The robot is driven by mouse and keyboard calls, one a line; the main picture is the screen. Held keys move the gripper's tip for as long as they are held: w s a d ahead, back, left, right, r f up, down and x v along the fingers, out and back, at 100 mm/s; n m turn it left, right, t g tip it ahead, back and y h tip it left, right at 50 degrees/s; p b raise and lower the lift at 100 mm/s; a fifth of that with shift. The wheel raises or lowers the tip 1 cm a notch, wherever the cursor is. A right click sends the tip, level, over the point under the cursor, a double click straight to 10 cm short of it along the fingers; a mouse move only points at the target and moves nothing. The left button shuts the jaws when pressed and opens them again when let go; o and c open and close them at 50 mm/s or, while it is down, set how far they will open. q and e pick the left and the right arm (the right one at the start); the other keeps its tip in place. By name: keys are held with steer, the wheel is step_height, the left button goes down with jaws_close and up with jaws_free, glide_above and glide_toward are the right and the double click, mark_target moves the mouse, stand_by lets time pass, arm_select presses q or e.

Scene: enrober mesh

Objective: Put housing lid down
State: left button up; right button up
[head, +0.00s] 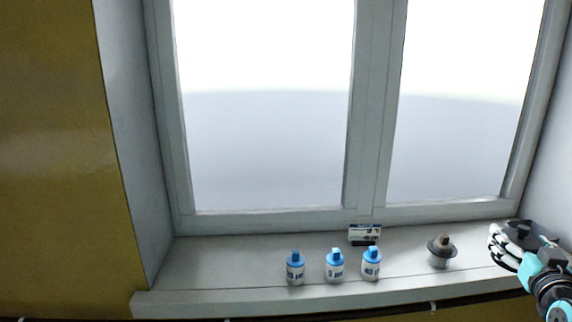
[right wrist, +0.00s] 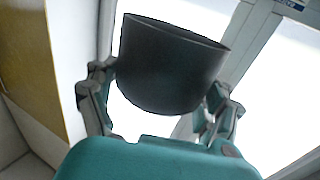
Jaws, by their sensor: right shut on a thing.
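My right gripper (head: 508,246) is at the far right of the head view, over the right end of the window sill. It is shut on the housing lid (right wrist: 170,62), a dark, cup-shaped piece. In the right wrist view the two fingers of the gripper (right wrist: 160,98) press on its opposite sides. In the head view the lid (head: 530,234) shows as a dark shape partly covered by the gripper. I cannot tell whether it touches the sill. My left gripper is not in view.
The window sill (head: 215,270) runs below a closed window. Several things stand on it: three white bottles with blue caps (head: 296,268) (head: 335,265) (head: 371,264), a small labelled box (head: 364,234) behind them, and a grey part with a dark brown top (head: 440,250). The sill's left end is clear.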

steer(key=s+a+f+n+y, duration=0.4)
steer(key=a+f+y, duration=0.1)
steer(key=a+f, duration=0.5)
steer(key=s+a+f, duration=0.3)
steer(key=s+a, duration=0.5)
steer(key=a, duration=0.1)
steer(key=s+a+f, duration=0.3)
steer(key=s+a, duration=0.5)
steer(key=a, duration=0.2)
steer(key=shift+f+m+t, duration=0.3)
steer(key=shift+f+t, duration=0.1)
